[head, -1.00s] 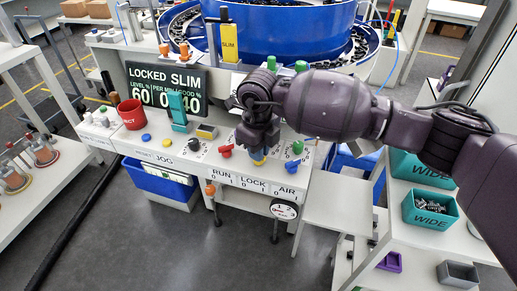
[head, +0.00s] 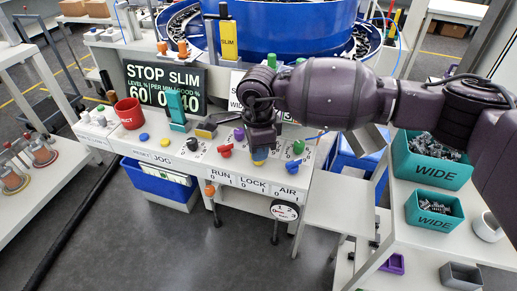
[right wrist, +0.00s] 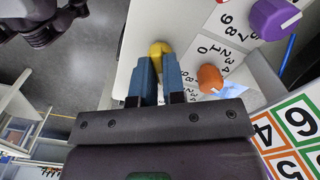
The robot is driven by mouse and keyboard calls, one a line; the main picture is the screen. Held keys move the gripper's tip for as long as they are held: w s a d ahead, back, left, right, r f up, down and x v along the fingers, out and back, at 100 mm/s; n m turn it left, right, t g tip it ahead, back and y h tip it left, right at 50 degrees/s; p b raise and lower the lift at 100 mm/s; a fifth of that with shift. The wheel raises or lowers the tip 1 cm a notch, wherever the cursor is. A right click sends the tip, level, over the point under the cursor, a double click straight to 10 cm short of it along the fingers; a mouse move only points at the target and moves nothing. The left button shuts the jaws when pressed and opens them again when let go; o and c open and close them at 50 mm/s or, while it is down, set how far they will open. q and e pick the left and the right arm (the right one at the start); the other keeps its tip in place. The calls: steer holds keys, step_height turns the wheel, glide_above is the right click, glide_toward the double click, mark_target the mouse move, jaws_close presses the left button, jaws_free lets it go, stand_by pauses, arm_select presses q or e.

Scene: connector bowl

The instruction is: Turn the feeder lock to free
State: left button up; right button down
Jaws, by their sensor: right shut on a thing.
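The yellow lock knob (head: 259,163) sits at the front edge of the white feeder panel (head: 230,168), above the LOCK label (head: 253,186). My right gripper (head: 259,152) comes down over it and hides most of it. In the right wrist view, the two blue fingers (right wrist: 159,66) are closed on the yellow knob (right wrist: 160,47), whose rounded top shows between the tips. The knob's pointer is not clear. The display (head: 165,88) reads STOP SLIM. My left gripper is not in view.
A purple knob (head: 239,133) and an orange knob (right wrist: 210,78) are nearby. Teal WIDE bins (head: 433,211) stand on the right table. The floor in front is clear.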

steer(key=shift+n, duration=1.4)
steer(key=c, duration=1.2)
jaws_free()
